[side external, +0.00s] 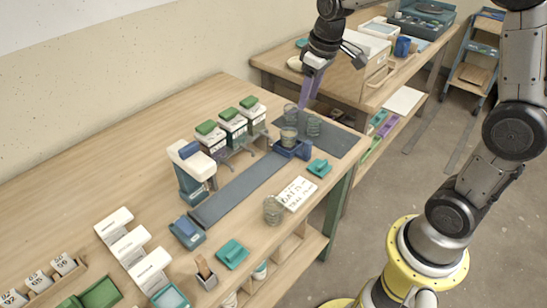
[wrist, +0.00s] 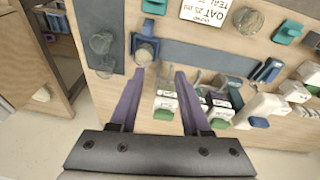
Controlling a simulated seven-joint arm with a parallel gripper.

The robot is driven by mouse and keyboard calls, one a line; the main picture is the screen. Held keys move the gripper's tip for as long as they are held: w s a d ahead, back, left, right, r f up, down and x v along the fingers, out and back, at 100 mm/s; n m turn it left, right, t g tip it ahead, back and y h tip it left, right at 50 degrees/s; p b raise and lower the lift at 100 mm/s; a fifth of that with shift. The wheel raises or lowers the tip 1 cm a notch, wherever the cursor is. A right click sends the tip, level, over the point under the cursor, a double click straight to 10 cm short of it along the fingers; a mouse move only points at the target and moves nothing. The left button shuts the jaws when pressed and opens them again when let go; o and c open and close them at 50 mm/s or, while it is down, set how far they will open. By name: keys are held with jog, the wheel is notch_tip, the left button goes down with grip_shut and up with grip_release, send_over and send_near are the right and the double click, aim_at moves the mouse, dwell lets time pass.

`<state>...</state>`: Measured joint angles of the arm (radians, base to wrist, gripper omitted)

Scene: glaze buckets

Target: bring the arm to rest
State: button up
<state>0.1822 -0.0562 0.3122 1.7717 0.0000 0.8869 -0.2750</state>
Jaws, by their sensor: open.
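My gripper (side external: 309,92) is above the back right of the workbench, over the dark mat (side external: 345,141). Its purple fingers stand apart with nothing between them in the wrist view (wrist: 159,76). A glass cup (side external: 289,138) sits at the blue holder (side external: 298,153), at the end of the dark strip (side external: 238,194). In the wrist view, this cup (wrist: 144,54) appears just beyond the left fingertip. Two more clear glass cups, one (side external: 313,127) and another (side external: 291,113), stand on the mat. Another clear cup (side external: 273,211) stands by the front edge, beside a written card (side external: 297,194).
Several green-lidded white dispensers (side external: 232,124) line the back of the strip. A blue-and-white machine (side external: 192,168) stands at its left. Teal lids (side external: 320,168) lie on the bench. A second bench with a wooden cabinet (side external: 347,78) is close behind my gripper.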

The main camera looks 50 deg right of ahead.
jog(key=s+a+r+t, duration=0.1)
jog(key=s+a+r, duration=0.25)
jog(key=s, duration=0.25)
jog(key=s+a+r+t, duration=0.2)
jog(key=s+r, duration=0.2)
jog(key=s, duration=0.2)
jog(key=s+a+f+m, duration=0.1)
jog(key=s+f, duration=0.3)
jog(key=s, duration=0.5)
jog(key=shift+s+a, duration=0.25)
jog(key=shift+s, duration=0.1)
